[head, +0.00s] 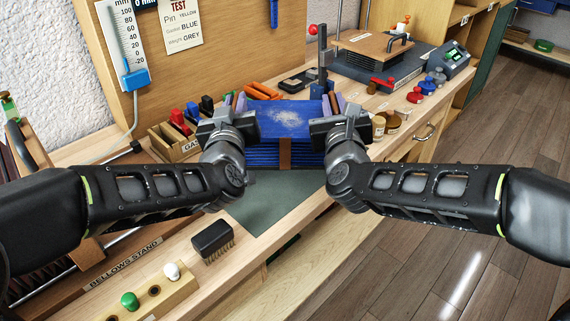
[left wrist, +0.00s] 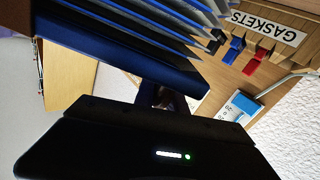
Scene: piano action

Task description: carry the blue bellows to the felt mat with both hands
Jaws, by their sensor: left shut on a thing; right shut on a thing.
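The blue bellows (head: 286,120) has a pale worn patch on top, dark folds and a brown strip on its front. It is level between my two grippers. My left gripper (head: 246,124) is shut on its left side, and my right gripper (head: 322,127) is shut on its right side. In the left wrist view the bellows' folds (left wrist: 150,22) fill the upper part. The grey-green felt mat (head: 272,198) lies on the bench in front of and below the bellows; its far part is hidden. I cannot tell the gap between bellows and mat.
A dark brush (head: 212,241) lies left of the mat, near a block with green and white knobs (head: 150,290). The gasket box (head: 174,142) stands left of the bellows. Small jars (head: 391,121) stand to its right.

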